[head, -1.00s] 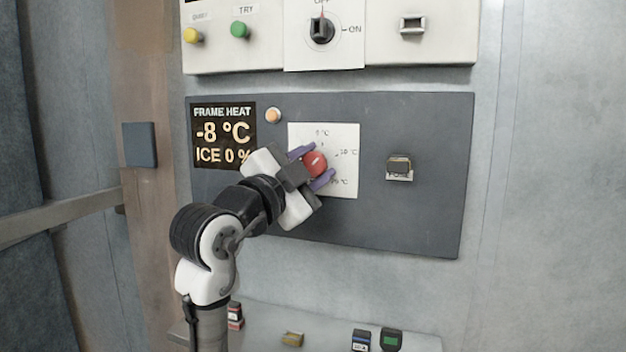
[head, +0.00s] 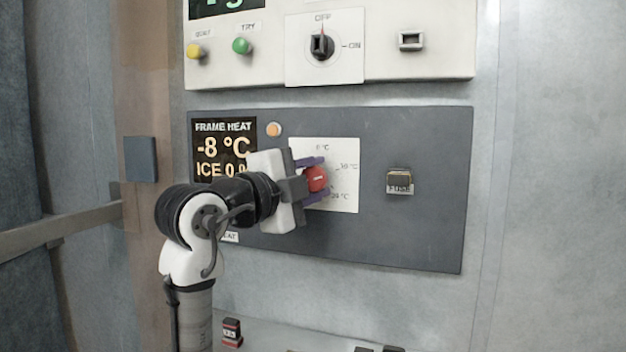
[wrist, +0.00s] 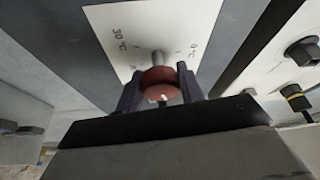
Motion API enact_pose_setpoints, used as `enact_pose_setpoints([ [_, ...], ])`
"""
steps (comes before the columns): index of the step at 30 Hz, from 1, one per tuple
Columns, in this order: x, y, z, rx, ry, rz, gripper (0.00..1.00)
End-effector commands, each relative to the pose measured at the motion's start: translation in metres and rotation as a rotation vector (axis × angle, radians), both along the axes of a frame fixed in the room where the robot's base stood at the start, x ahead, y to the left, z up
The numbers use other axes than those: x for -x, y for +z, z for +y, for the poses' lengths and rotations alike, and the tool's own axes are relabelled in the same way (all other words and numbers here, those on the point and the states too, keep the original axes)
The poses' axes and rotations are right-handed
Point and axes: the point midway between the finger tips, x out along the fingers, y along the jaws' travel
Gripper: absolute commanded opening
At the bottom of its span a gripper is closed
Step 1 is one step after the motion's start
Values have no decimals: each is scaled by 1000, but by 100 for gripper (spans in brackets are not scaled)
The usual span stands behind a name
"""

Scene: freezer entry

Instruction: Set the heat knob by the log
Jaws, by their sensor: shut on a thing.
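The red heat knob (head: 317,179) sits on a white dial plate (head: 345,190) with temperature marks, on the dark grey frame heat panel. My gripper (head: 314,179) is shut on the knob, one purple finger above it and one below. The wrist view also shows the knob (wrist: 160,84) between both fingers, with its shaft running to the plate. No log is recognisable in these views.
The upper white panel holds an OFF/ON switch (head: 322,45), a yellow button (head: 194,51) and a green button (head: 242,46). A ledge with small items lies below.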

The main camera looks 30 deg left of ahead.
Motion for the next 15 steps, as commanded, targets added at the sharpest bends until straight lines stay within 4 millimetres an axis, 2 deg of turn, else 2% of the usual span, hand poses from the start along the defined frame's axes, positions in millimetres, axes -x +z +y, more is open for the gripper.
enact_pose_setpoints([
  [8,0,-1,0,0,1,1,15],
  [9,0,-1,0,0,1,1,39],
  [14,0,0,0,0,1,1,59],
  [15,0,0,0,0,1,1,59],
])
